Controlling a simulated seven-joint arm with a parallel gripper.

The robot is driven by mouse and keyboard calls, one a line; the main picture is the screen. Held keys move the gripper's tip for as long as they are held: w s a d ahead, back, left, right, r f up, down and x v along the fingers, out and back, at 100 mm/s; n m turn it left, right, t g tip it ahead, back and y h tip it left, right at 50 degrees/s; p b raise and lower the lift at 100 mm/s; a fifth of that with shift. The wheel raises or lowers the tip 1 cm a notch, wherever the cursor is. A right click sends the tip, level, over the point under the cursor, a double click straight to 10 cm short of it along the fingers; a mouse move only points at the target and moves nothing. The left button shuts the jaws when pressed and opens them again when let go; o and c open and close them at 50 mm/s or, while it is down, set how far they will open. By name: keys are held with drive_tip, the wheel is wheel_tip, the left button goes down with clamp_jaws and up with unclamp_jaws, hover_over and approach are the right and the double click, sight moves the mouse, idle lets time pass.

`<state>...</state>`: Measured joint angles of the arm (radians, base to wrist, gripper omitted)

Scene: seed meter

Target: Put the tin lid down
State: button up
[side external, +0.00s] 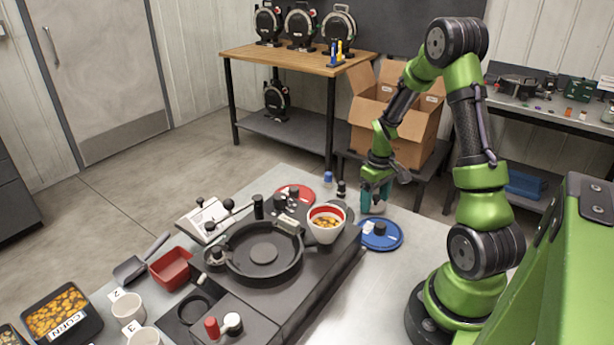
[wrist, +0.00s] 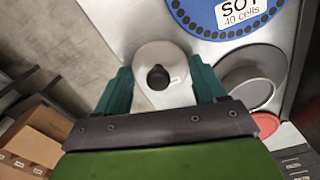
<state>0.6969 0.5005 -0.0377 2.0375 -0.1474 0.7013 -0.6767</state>
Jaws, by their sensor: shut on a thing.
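The tin lid (wrist: 146,60) is a pale round disc with a black knob in its middle, seen between my teal fingers in the wrist view. My gripper (wrist: 161,74) is shut on it. In the side view my gripper (side external: 375,204) points down at the back right of the grey table (side external: 419,237), just behind the blue disc. The lid is mostly hidden by the fingers there. I cannot tell whether it touches the tabletop.
A blue disc (side external: 381,236), labelled SOY (wrist: 209,14), lies close to the lid. A grey round piece (wrist: 262,66) and a red disc (wrist: 265,125) are nearby. The seed meter (side external: 262,252) and a cup of seeds (side external: 326,224) stand left. Bare tabletop lies right of the blue disc.

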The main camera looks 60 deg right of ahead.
sight(375, 196)
drive_tip(key=shift+f, duration=0.15)
drive_tip(key=o, duration=1)
wheel_tip(375, 196, up, 12)
drive_tip(key=w+a+r+t, duration=0.25)
drive_tip(key=a+r, duration=0.55)
drive_tip(key=a, duration=0.4)
drive_tip(key=shift+s+a+r+m+t+y, duration=0.25)
drive_tip(key=shift+s+a+r+t, duration=0.7)
drive_tip(key=shift+a, duration=1.75)
drive_tip(key=shift+s+a+r+m+t+y, duration=0.1)
drive_tip(key=shift+s+a+r+t+y, duration=0.45)
drive_tip(key=shift+s+a, duration=1.45)
drive_tip(key=shift+s+a+r+m+t+y, duration=0.2)
drive_tip(key=shift+s+a+r+t, duration=0.5)
drive_tip(key=shift+a, duration=2.65)
drive_tip(key=shift+w, duration=0.3)
